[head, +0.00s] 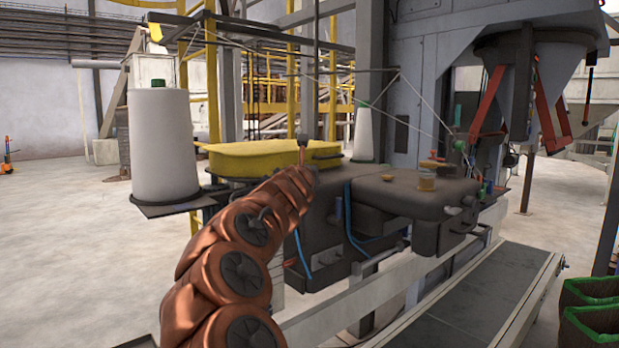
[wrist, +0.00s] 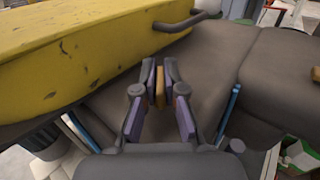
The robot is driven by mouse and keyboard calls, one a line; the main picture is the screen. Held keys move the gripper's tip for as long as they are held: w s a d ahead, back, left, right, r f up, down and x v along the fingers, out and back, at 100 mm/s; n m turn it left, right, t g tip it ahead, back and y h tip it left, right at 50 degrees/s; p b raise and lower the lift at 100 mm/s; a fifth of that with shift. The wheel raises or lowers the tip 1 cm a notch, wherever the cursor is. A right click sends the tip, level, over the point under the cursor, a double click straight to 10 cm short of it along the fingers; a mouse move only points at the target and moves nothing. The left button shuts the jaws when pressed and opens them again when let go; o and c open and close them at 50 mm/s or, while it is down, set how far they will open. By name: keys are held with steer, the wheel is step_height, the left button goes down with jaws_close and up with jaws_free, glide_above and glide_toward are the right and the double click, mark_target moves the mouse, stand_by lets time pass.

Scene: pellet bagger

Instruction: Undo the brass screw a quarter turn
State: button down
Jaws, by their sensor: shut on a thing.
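In the wrist view the brass screw (wrist: 160,88) shows as a narrow upright brass-coloured piece between my fingertips. My gripper (wrist: 160,86) is shut on it, with a finger pad on each side. The screw sits over the dark grey machine body (wrist: 196,72), beside the yellow cover (wrist: 75,55). Its lower part is hidden by the fingers. In the head view my copper-coloured arm reaches to the machine body (head: 325,215) just in front of the yellow cover (head: 265,157); the arm hides the fingers and the screw there.
A curved dark handle (wrist: 190,22) stands on the cover's side. Blue tubes (head: 349,215) run down the machine. A white thread cone (head: 160,140) stands left, a grey machine head (head: 410,196) right. A conveyor belt (head: 475,315) runs in front. Open floor lies at far left.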

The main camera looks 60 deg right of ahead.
steer(key=shift+f+n+t+y+b, duration=0.1)
steer(key=shift+n+t+y+b, duration=0.3)
steer(key=shift+b, duration=0.45)
steer(key=shift+n+t+y+b, duration=0.5)
steer(key=shift+n+t+b, duration=0.3)
steer(key=shift+t+b, duration=0.7)
steer(key=shift+n+t+y+b, duration=0.3)
steer(key=shift+n+y+b, duration=0.2)
steer(key=shift+b, duration=0.35)
steer(key=shift+s+n+t+y+b, duration=0.1)
steer(key=shift+n+t+y+b, duration=0.4)
steer(key=shift+t+b, duration=0.1)
steer(key=shift+d+n+t+y+b, duration=0.15)
steer(key=shift+n+t+y+b, duration=0.15)
steer(key=shift+n+t+y, duration=0.5)
steer(key=shift+r+n+t+y, duration=0.2)
steer(key=shift+n+t+y, duration=0.35)
steer(key=shift+y, duration=0.45)
steer(key=shift+n+t+y+p, duration=0.35)
steer(key=shift+n+t+y, duration=0.5)
steer(key=shift+n+y, duration=0.9)
steer(key=shift+y, duration=0.45)
